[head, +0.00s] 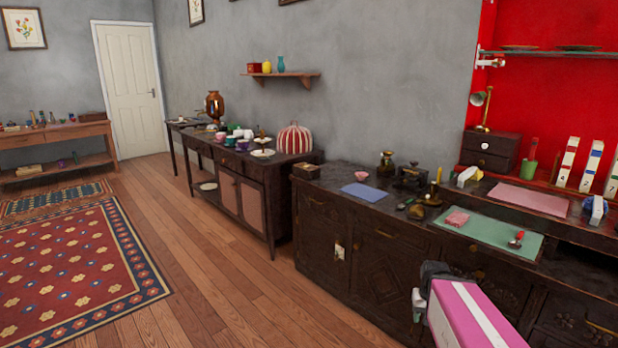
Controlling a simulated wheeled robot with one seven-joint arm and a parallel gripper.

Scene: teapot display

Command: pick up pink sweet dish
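A small pink bowl (361,175), which looks like the sweet dish, stands on top of the dark carved cabinet (335,190), just behind a blue sheet (364,192). It appears upright, and nothing touches it from above. A pink part of my arm with a white stripe shows at the lower right, in front of the cabinet and well apart from the bowl. No gripper fingers can be made out in the head view.
A green mat (490,238) with a folded pink item (457,218) lies on the cabinet's right part. A sideboard (230,190) with a samovar and cups stands left. The wooden floor (210,270) is open.

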